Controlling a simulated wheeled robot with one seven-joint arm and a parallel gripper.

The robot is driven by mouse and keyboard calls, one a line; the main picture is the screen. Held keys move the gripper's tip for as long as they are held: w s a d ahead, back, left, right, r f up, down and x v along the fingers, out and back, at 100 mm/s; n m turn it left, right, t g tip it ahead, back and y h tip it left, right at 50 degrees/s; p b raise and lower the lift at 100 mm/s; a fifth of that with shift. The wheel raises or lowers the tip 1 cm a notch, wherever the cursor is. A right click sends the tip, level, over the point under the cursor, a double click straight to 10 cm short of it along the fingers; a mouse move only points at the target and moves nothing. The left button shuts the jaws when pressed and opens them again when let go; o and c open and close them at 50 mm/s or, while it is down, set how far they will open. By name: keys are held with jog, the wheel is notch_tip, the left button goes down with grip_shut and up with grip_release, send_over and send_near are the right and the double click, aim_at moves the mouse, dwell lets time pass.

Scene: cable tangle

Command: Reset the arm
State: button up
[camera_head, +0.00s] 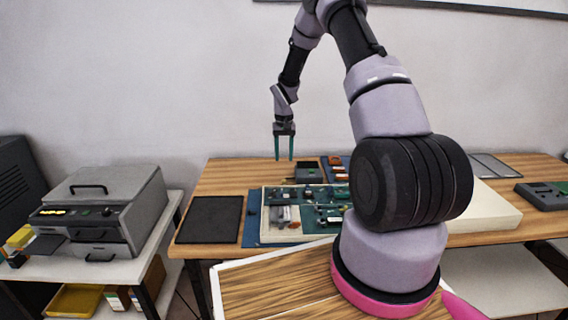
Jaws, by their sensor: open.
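My gripper (284,155) hangs above the back of the wooden table, pointing down. Its two teal fingers are apart with nothing between them. My arm rises from its base at the lower right, arches over the top edge of the picture and comes down to the gripper. The fingertips appear above and behind the tray of electronics, clear of it as far as this view shows. The large black joint of my arm hides part of the table to the right.
A pale tray (268,236) with circuit boards and parts lies on a blue mat (251,222). A black mat (211,220) lies to its left. A grey machine (112,205) stands on a side table. A dark device (542,196) sits far right. Bare wood shows at the table's back left.

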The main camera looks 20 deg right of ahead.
dwell(0.4)
jog(key=s+a+r+t, duration=0.1)
jog(key=s+r, duration=0.3)
jog(key=r, duration=0.5)
jog(key=s+a+r+t, duration=0.1)
jog(key=s+r, duration=0.3)
jog(key=r, duration=0.6)
jog(key=s+a+r+t, duration=0.1)
jog(key=s+r, duration=0.3)
jog(key=r, duration=0.5)
jog(key=s+a+r+t, duration=0.1)
jog(key=s+r, duration=0.2)
jog(key=s, duration=0.5)
jog(key=s+a+r+t+y, duration=0.1)
jog(key=s+r, duration=0.2)
jog(key=s, duration=0.5)
jog(key=s+a+r+m+t+y, duration=0.1)
jog(key=s+r+t, duration=0.1)
jog(key=s+r, duration=0.2)
jog(key=s, duration=0.3)
jog(key=shift+s, duration=0.4)
